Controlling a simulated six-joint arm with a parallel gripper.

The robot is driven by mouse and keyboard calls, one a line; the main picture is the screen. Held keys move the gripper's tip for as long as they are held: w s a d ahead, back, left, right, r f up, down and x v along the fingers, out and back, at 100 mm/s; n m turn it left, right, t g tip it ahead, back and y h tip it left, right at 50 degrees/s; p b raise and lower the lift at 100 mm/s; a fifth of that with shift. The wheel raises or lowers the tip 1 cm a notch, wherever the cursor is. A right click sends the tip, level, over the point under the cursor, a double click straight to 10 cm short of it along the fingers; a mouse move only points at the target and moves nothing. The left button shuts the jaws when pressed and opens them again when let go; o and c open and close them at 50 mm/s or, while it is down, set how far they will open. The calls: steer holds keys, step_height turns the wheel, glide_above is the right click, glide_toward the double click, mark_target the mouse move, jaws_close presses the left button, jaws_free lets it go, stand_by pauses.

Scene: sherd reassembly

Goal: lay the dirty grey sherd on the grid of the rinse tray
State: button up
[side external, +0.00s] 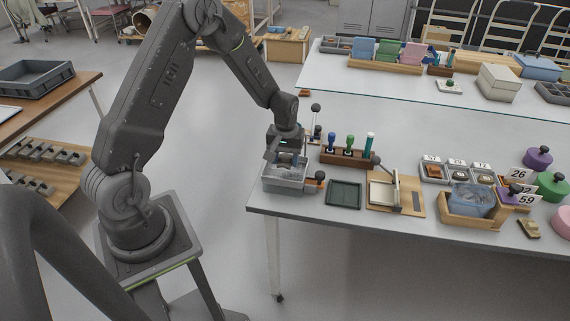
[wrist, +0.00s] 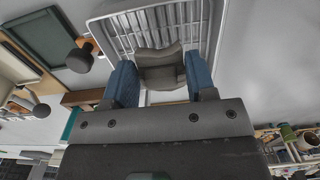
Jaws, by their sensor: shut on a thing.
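My gripper (wrist: 160,82) is shut on the dirty grey sherd (wrist: 160,66), a curved grey-brown piece held between two blue-padded fingers in the wrist view. Behind the sherd in that view is the rinse tray (wrist: 102,27), light grey with a slatted grid. In the side view my gripper (side external: 284,160) is over the rinse tray (side external: 286,186) at the near left corner of the table. The sherd cannot be made out clearly in the side view. I cannot tell whether the sherd touches the grid.
A wooden rack (side external: 347,156) with several coloured-handled tools stands behind. A wooden board (side external: 394,195) and a bin in a wooden holder (side external: 471,208) are further right.

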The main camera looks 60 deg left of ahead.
steer(key=shift+f, duration=1.25)
steer(key=shift+f, duration=0.15)
steer(key=o, duration=0.9)
step_height(320, 180, up, 12)
steer(key=shift+r, duration=0.15)
step_height(320, 180, up, 6)
steer(key=m+t, duration=0.1)
steer(key=m, duration=0.1)
glide_above(285, 158)
steer(key=s+d, duration=0.2)
steer(key=d, duration=0.2)
steer(key=s+d+r+m+t, duration=0.1)
steer(key=s+d+r+m, duration=0.1)
steer(key=s, duration=0.4)
steer(key=s+d+r+m+t, duration=0.2)
steer(key=s+d+r, duration=0.3)
steer(key=s, duration=0.1)
steer(key=s+d+r+m+t, duration=0.1)
steer(key=s+d+r+m, duration=0.2)
steer(key=s, duration=0.3)
steer(key=shift+s+d+r+t, duration=0.2)
steer(key=shift+d+r+t, duration=0.2)
steer(key=shift+d+r, duration=0.35)
